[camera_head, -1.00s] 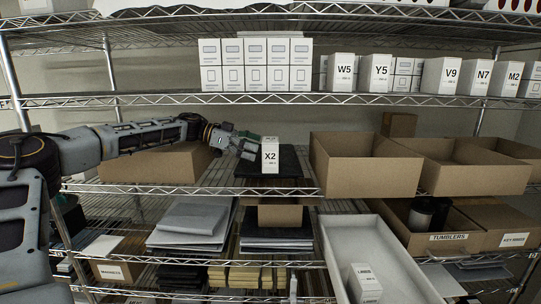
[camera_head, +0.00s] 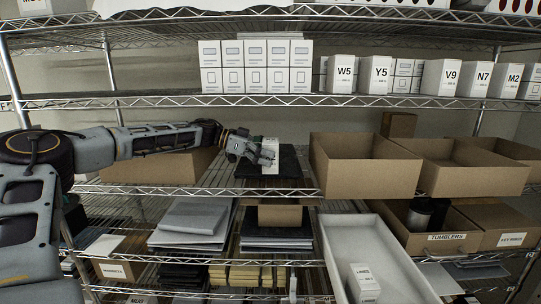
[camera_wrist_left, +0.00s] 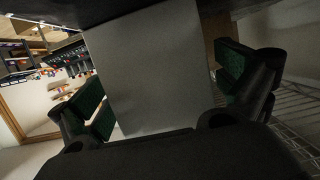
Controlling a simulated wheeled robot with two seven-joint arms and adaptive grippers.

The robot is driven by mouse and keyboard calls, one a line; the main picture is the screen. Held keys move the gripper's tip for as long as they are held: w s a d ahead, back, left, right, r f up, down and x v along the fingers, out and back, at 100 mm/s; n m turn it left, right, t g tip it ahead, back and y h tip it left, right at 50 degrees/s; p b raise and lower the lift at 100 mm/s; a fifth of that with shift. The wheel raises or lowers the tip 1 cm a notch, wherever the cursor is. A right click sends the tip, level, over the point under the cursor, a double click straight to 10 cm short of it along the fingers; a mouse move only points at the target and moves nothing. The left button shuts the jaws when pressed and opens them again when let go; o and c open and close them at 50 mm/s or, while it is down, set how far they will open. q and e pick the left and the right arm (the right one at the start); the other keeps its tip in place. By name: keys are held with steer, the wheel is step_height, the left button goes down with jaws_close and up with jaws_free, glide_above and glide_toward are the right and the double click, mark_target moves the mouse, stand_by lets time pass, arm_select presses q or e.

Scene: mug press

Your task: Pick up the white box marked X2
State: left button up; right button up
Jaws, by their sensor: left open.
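The white box marked X2 (camera_head: 271,169) stands upright on a black flat item (camera_head: 292,168) on the middle shelf. My left gripper (camera_head: 262,154) is at the box from the left and covers most of its front marking. In the left wrist view the pale box (camera_wrist_left: 145,65) fills the space between the two green-padded fingers of my left gripper (camera_wrist_left: 165,92). The fingers are open, one on each side of the box, with a gap showing at the left finger. I cannot tell whether the right finger touches. My right gripper is not in view.
An empty cardboard bin (camera_head: 365,178) stands close to the right of the box. A low cardboard box (camera_head: 150,168) lies behind my left arm. The upper shelf (camera_head: 250,99) with white boxes runs above. A white tray (camera_head: 375,240) juts out below right.

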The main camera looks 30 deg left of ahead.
arm_select(q)
steer(key=shift+c, duration=0.4)
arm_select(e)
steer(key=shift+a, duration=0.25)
arm_select(q)
steer(key=shift+c, duration=1.2)
steer(key=c, duration=1)
steer(key=shift+r, duration=0.1)
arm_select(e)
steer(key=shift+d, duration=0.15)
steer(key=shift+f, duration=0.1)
